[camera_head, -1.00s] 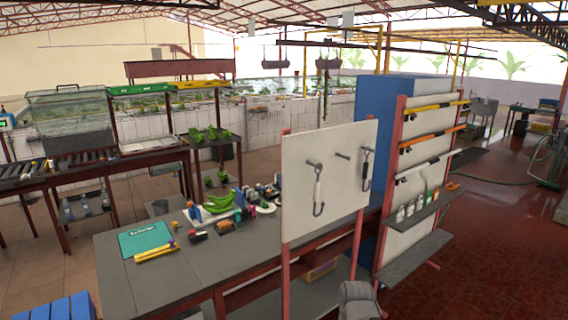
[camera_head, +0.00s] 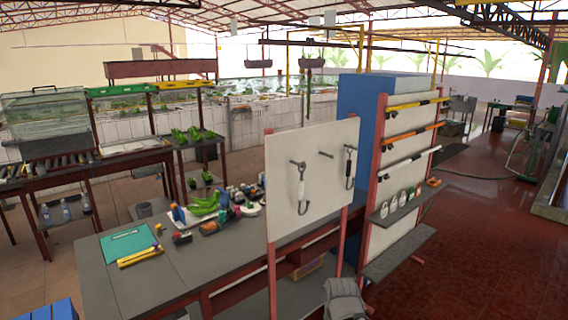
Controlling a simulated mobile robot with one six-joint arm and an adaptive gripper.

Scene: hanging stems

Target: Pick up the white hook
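Two hooks hang from pegs on an upright white board in the head view. The left hook (camera_head: 301,188) has a whitish grip and a curved metal lower end. The right hook (camera_head: 349,168) hangs higher in the picture, and its grip looks dark with some pale parts. Both hang straight down, apart from each other, with a bare peg (camera_head: 326,155) between them. My gripper's fingers are not in view. Only a grey rounded part, likely of my own arm, shows at the bottom edge, below the board.
The white board (camera_head: 283,160) stands on red posts beside a dark workbench (camera_head: 190,262) with bananas, a green mat and small items. Right of it, a red-framed rack (camera_head: 412,150) holds coloured bars and bottles on shelves. The red floor at right is open.

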